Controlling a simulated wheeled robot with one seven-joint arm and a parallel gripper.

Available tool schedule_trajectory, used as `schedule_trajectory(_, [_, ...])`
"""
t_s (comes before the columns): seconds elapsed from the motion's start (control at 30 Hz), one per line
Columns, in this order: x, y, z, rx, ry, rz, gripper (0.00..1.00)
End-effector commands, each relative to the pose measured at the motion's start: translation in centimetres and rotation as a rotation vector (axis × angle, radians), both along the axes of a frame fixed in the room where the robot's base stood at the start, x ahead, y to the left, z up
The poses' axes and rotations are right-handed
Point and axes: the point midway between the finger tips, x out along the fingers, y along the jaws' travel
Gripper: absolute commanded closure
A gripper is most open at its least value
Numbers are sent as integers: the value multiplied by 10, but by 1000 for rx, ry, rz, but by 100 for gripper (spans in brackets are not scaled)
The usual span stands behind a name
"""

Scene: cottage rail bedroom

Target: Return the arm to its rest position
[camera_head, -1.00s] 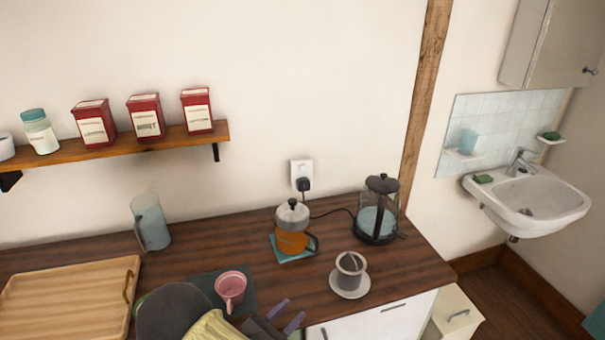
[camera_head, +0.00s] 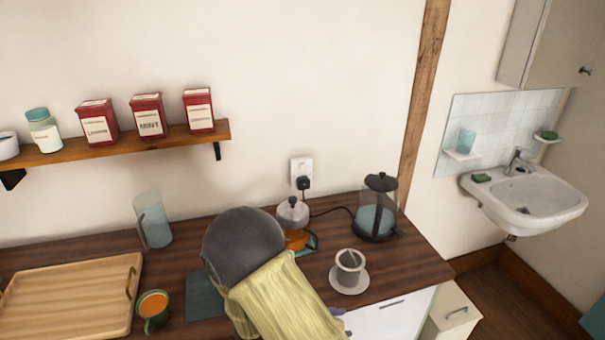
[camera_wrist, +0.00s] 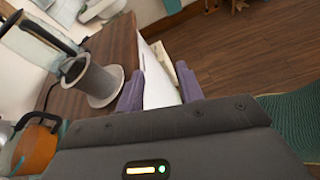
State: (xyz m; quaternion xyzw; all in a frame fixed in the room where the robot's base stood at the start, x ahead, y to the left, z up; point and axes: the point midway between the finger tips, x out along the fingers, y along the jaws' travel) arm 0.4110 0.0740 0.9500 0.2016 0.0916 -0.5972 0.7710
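My arm (camera_head: 245,250), dark grey with a yellowish sleeve, reaches over the front of the wooden counter (camera_head: 190,245). In the wrist view the two purple fingers of my gripper (camera_wrist: 160,85) are spread apart with nothing between them. In the head view only small purple parts of the gripper show, beside the counter's front edge. A grey cup-shaped strainer (camera_head: 349,268) on a saucer stands close by; it also shows left of the fingers in the wrist view (camera_wrist: 93,82).
My arm partly covers an orange glass pot (camera_head: 297,240) and a dark mat (camera_head: 205,300). A shelf (camera_head: 110,150) with tins is above; a sink (camera_head: 530,200) is right.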

Motion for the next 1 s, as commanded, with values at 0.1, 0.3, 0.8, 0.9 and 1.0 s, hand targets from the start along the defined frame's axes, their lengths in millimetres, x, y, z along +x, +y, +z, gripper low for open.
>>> schedule_trajectory(0.1, [-21, -28, 12, 177, -16, -218, 62])
schedule_trajectory(0.3, [-55, -48, 27, 494, -102, -565, 62])
schedule_trajectory(0.8, [-68, -67, 95, 1211, -684, -1239, 62])
schedule_trajectory(0.9, [-65, -71, 106, 1282, -782, -1294, 62])
schedule_trajectory(1.0, [-64, -73, 110, 1308, -822, -1315, 62])
